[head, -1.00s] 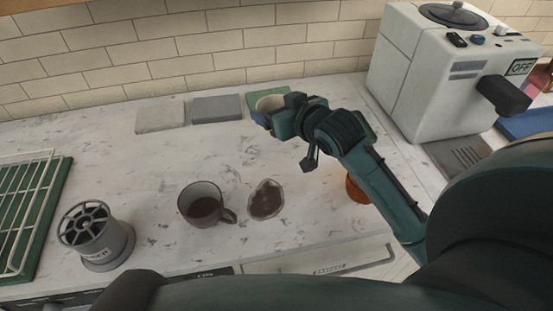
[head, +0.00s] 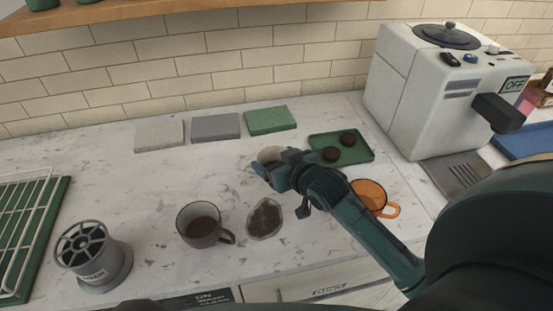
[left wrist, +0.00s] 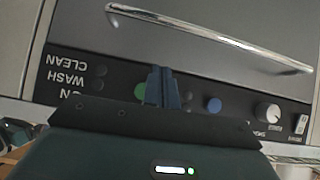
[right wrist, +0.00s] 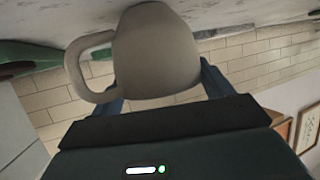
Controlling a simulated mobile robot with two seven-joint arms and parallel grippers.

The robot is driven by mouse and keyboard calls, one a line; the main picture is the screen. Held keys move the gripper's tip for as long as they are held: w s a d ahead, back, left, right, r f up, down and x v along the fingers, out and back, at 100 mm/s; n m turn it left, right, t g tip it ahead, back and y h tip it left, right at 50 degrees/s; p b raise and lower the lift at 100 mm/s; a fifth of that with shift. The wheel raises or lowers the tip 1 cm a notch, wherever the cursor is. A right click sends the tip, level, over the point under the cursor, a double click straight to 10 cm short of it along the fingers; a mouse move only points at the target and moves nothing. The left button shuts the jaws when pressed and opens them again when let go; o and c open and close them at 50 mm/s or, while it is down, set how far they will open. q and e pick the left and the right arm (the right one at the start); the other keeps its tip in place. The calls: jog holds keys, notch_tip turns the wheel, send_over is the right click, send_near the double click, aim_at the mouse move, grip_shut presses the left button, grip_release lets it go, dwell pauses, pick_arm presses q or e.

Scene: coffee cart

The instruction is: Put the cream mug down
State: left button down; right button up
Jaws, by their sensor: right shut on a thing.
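The cream mug (head: 268,156) is in my right gripper (head: 264,166), over the counter in front of the coasters in the head view. In the right wrist view the mug (right wrist: 155,52) fills the space between the fingers, with its handle to the left. I cannot tell whether its base touches the counter. My right gripper is shut on the mug. My left gripper (left wrist: 163,88) shows only in the left wrist view, its fingers together and empty, in front of a dark appliance panel with buttons.
Grey, blue-grey and green coasters (head: 270,120) lie along the wall. A green tray (head: 358,156) with two dark cookies and an orange glass mug (head: 370,195) are right. A grey mug (head: 199,232) and a dark-filled dish (head: 265,220) stand in front. The coffee machine (head: 415,95) is far right.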

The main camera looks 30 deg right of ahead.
pick_arm(q)
jog(key=shift+f, duration=0.15)
pick_arm(e)
jog(key=shift+f, duration=0.15)
jog(key=o, duration=1.2)
jog(key=shift+s+f, duration=0.1)
jog(key=shift+s, duration=0.05)
pick_arm(q)
jog(key=shift+f+b, duration=0.1)
jog(key=shift+b, duration=0.55)
pick_arm(e)
jog(key=v, duration=1.3)
